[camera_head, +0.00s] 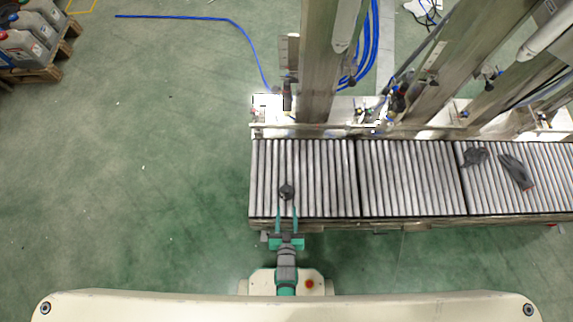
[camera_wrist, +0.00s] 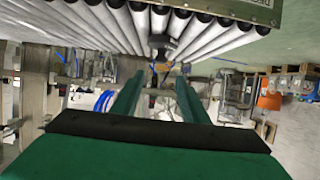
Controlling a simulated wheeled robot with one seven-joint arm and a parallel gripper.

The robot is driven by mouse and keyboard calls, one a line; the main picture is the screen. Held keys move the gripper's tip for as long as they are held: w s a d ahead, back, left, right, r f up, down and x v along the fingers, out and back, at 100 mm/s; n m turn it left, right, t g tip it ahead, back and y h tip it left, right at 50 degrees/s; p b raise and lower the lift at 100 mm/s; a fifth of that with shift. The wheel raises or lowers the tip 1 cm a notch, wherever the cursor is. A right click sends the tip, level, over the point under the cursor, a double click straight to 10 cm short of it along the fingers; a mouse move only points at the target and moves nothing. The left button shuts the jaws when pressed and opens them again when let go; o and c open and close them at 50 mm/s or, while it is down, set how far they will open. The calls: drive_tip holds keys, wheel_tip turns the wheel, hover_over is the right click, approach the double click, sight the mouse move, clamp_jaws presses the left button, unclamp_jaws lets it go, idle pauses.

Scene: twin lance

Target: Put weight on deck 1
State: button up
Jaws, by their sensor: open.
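A small dark weight (camera_head: 286,191) sits on the left section of the roller conveyor (camera_head: 325,180), near its front half. In the wrist view a small dark shape that looks like the weight (camera_wrist: 161,42) shows against the rollers, beyond the fingertips. My gripper (camera_head: 286,209) is open, its two green fingers reaching over the conveyor's front edge on either side of the weight's line. In the wrist view my gripper (camera_wrist: 160,78) shows a clear gap between the fingers. I cannot tell its height above the rollers. No label shows which section is deck 1.
A pair of dark gloves (camera_head: 515,171) lies on the right roller section. The middle section is bare. Metal posts (camera_head: 318,60) and blue hoses (camera_head: 371,50) stand behind the conveyor. Canisters on a pallet (camera_head: 30,40) are at the far left. The green floor at left is mostly clear.

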drive_tip(key=s+r, duration=0.3)
drive_tip(key=r, duration=1)
drive_tip(key=s+r+t, duration=0.1)
drive_tip(key=s+r, duration=0.3)
drive_tip(key=r, duration=0.9)
drive_tip(key=s+r, duration=0.4)
drive_tip(key=r, duration=0.9)
drive_tip(key=shift+r+t, duration=0.3)
drive_tip(key=shift+t, duration=0.1)
